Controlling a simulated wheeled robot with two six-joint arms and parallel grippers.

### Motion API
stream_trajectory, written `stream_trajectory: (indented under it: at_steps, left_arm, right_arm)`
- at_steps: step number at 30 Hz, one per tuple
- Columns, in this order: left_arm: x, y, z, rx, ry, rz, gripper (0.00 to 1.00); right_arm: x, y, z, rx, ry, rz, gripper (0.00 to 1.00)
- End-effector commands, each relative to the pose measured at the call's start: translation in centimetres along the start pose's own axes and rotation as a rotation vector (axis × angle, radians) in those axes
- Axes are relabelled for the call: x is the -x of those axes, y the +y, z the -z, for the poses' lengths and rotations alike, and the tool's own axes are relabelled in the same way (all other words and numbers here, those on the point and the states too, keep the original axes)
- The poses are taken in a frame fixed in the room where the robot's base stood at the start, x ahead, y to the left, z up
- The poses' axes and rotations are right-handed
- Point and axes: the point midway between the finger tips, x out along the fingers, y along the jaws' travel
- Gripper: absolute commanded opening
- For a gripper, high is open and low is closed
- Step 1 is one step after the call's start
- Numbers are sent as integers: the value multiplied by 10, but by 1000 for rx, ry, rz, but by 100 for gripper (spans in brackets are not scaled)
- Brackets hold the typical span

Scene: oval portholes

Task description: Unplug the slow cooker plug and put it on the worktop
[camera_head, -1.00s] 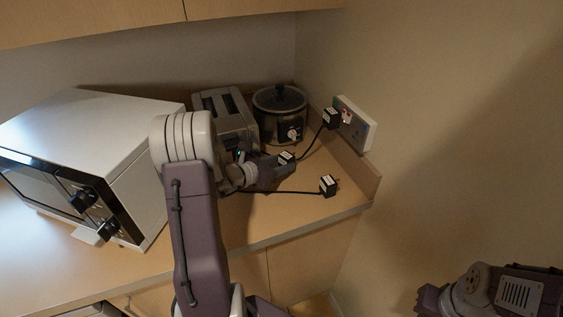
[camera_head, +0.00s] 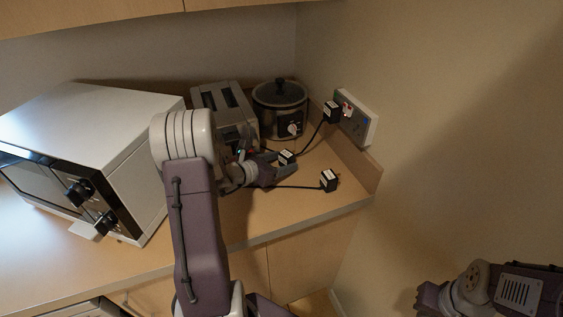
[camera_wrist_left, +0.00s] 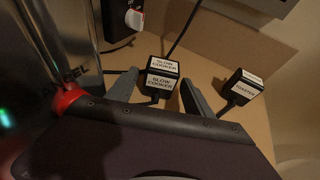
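In the left wrist view the plug (camera_wrist_left: 162,76) sits between the spread fingertips, with a gap on each side. My left gripper (camera_head: 277,166) is open around or just short of it and does not appear to grip it. Whether the plug rests fully on the worktop is hard to tell. The slow cooker (camera_head: 280,109) stands at the back corner. My right arm shows at the lower right; its fingers are not visible.
The toaster plug (camera_head: 328,180) lies to the right near the worktop's front edge. Another black plug (camera_head: 332,112) is at the wall socket (camera_head: 357,119), its cord hanging down. A toaster (camera_head: 222,106) and a white microwave (camera_head: 95,125) stand on the left.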

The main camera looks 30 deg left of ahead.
Motion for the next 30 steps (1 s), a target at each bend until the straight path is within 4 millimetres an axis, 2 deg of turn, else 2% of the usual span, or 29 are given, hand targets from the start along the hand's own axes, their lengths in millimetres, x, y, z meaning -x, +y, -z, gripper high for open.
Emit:
stream_trajectory:
  at_steps: [8, 18, 21, 30]
  left_arm:
    - [4, 1, 0, 0, 0, -3, 66]
    - [74, 1, -1, 0, 1, -6, 66]
    - [86, 0, -1, 0, 0, -3, 66]
    - [91, -1, 0, 0, 1, 1, 66]
  right_arm:
    - [0, 0, 0, 0, 0, 0, 0]
    - [2, 0, 0, 0, 0, 0, 0]
    - [3, 0, 0, 0, 0, 0, 0]
    - [2, 0, 0, 0, 0, 0, 0]
